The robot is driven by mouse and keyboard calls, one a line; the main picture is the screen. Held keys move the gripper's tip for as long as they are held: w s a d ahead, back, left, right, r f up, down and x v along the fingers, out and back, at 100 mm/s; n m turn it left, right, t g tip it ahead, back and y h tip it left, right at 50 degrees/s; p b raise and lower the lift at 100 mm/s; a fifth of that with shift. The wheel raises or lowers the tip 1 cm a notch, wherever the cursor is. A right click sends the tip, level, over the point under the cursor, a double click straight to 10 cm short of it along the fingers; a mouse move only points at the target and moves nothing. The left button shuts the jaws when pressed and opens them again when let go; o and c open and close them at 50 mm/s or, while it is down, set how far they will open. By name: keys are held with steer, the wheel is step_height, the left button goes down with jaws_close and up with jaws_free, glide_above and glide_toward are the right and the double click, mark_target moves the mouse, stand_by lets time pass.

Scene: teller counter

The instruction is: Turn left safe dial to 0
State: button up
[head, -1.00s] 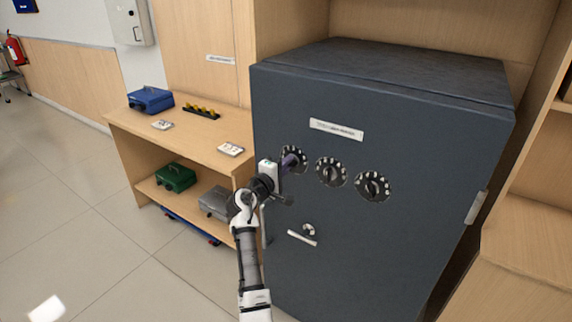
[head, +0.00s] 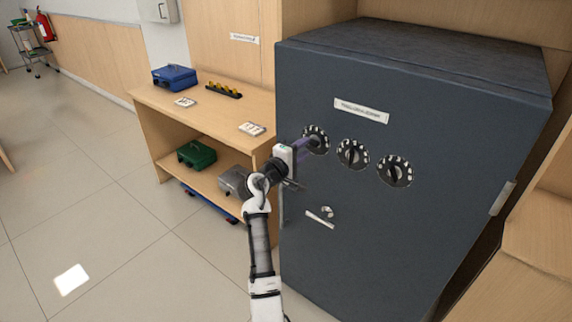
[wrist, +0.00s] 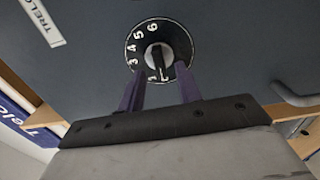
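The left safe dial (head: 317,139) is a round black dial with white digits on the grey safe door (head: 400,240). It also shows in the wrist view (wrist: 172,34), with a raised bar knob (wrist: 156,58) standing near upright. Digits 3 to 6 are readable; those at the bottom and right are hard to read. My gripper (head: 308,146) is in front of this dial. In the wrist view my gripper (wrist: 160,72) has its two purple fingers apart, one on each side below the knob, with nothing held. Whether the fingertips touch the dial face is unclear.
The middle dial (head: 353,154) and right dial (head: 395,171) sit close by on the right. A small keyhole (head: 327,212) and a label are below. A wooden shelf unit (head: 150,120) with cash boxes stands left. The floor at left is clear.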

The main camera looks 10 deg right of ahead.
steer(key=b+v, duration=0.2)
steer(key=v, duration=0.8)
steer(key=shift+s+a, duration=0.25)
steer(key=shift+a, duration=0.05)
